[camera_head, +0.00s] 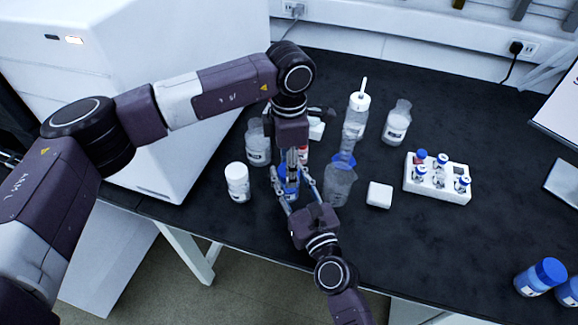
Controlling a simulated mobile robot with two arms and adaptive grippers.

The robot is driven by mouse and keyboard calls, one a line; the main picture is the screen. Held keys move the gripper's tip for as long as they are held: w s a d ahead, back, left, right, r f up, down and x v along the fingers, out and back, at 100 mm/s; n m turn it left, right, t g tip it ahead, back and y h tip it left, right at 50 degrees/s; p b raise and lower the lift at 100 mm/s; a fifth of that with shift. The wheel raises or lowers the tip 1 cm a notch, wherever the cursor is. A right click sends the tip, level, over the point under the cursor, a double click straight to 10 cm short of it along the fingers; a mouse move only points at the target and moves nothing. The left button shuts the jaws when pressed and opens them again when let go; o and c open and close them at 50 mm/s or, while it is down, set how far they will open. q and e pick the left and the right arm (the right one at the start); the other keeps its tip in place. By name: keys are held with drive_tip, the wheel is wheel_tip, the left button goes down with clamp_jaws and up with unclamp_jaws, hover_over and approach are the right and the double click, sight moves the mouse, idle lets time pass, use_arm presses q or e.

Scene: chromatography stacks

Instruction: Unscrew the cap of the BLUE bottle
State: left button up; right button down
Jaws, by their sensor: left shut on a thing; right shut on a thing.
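The blue bottle (289,187) stands near the front edge of the table, left of the middle, partly hidden by both grippers. My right gripper (292,180) reaches in from the front, with a finger on each side of the bottle, and is shut on its body. My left gripper (293,157) points down from above and is shut at the top of the bottle. The cap is hidden between its fingers, so I cannot see whether it is loose. The bottle looks upright.
A white bottle (237,182) stands close on the left, clear bottles (338,185) (257,143) nearby. A wash bottle (356,115) and another clear bottle (397,122) stand behind. A white box (379,194) and a vial rack (437,182) are right. The table (440,115) is clear at back right.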

use_arm(q)
drive_tip(key=n, duration=0.3)
use_arm(e)
drive_tip(key=shift+d, duration=0.1)
idle(0.9)
use_arm(q)
drive_tip(key=o, duration=1.3)
drive_tip(key=shift+r, duration=0.1)
drive_tip(key=shift+r, duration=2.2)
use_arm(e)
drive_tip(key=c, duration=1.2)
unclamp_jaws()
drive_tip(key=shift+c, duration=0.2)
